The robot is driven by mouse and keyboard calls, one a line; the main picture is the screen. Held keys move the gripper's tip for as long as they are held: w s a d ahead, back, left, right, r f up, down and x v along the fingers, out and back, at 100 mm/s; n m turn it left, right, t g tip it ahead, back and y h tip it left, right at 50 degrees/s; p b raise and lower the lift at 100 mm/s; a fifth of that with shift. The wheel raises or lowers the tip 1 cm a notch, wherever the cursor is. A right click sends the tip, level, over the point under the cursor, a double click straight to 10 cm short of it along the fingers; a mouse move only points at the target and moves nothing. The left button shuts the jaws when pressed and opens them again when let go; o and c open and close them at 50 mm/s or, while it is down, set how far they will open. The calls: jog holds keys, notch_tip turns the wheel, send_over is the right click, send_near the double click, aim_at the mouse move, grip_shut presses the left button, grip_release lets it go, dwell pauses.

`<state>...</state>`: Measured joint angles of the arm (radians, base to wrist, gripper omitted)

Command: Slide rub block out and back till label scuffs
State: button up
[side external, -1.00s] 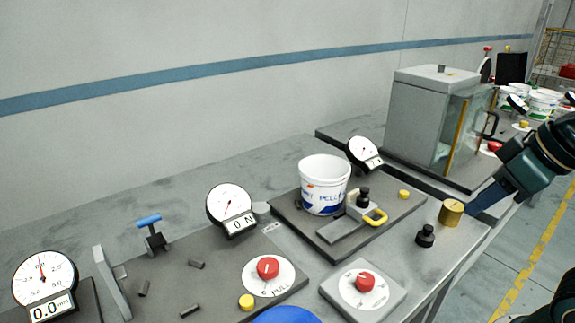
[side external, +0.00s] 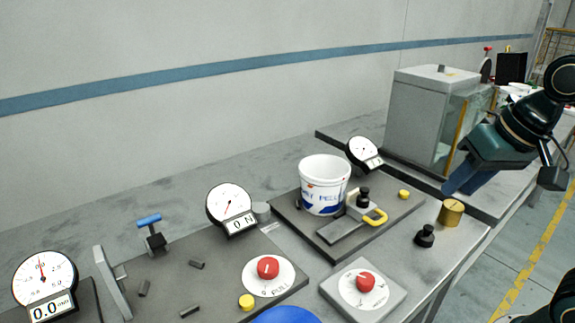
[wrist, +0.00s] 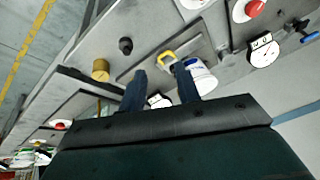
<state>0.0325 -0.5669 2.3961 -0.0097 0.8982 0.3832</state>
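The rub block (side external: 357,208) is a small grey block with a yellow loop handle (side external: 376,217) and a black knobbed weight (side external: 363,196) on top. It sits at a flat grey track (side external: 340,231), close against the white tub (side external: 325,183) with a blue and orange label. Whether they touch I cannot tell. The handle (wrist: 167,57) and tub (wrist: 203,77) also show in the wrist view, the tub partly behind a finger. My gripper (side external: 456,186) is open and empty, with its blue fingers apart, to the right of the block and above the bench.
A brass cylinder (side external: 451,212) and a black weight (side external: 425,235) stand near the bench edge. A round gauge (side external: 362,151) stands behind the tub. A grey cabinet with a glass door (side external: 426,117) is near my gripper. A red dial (side external: 365,282) lies in front.

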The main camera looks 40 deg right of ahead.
aim_at(382, 220)
jog(key=w+d+f+m+g, duration=0.1)
jog(key=w+f+m, duration=0.1)
jog(key=w+m, duration=0.4)
jog(key=w+d+f+m+g, duration=0.1)
jog(key=w+d+f+m, duration=0.1)
jog(key=w+m, duration=0.4)
jog(key=shift+m+g, duration=0.3)
jog(key=shift+m, duration=0.4)
jog(key=shift+w+f, duration=0.1)
jog(key=shift+w+f, duration=0.45)
jog(key=shift+f, duration=1.75)
jog(key=shift+w+f, duration=0.4)
jog(key=shift+f, duration=1.8)
jog(key=shift+w+f, duration=0.45)
jog(key=shift+f, duration=1.75)
grip_shut()
